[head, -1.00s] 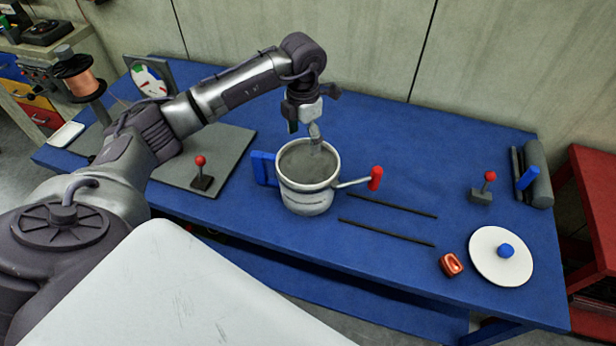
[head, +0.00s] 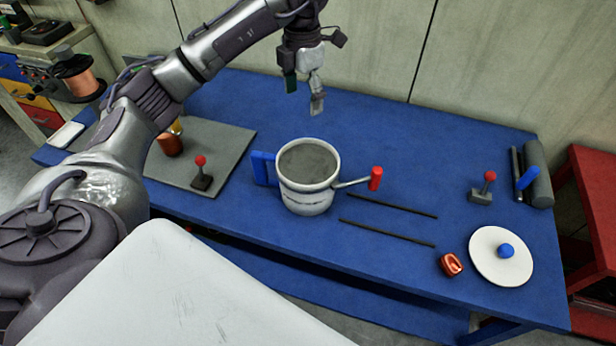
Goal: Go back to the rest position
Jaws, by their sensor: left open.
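My left gripper (head: 303,92) hangs open and empty above the back of the blue table, its fingers pointing down. It is above and behind a grey metal pot (head: 308,178) and apart from it. The pot stands upright on the table, with a blue handle (head: 263,168) on its left and a red-knobbed handle (head: 375,179) on its right. Its inside looks grey. My right gripper is not in view.
The blue table (head: 420,150) has a grey plate (head: 222,150) at left with a red-knobbed lever (head: 201,172). At right are a white disc (head: 490,268), an orange-red block (head: 451,264), another lever (head: 481,190) and a grey cylinder (head: 538,170). Two dark rods (head: 387,233) lie near the pot.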

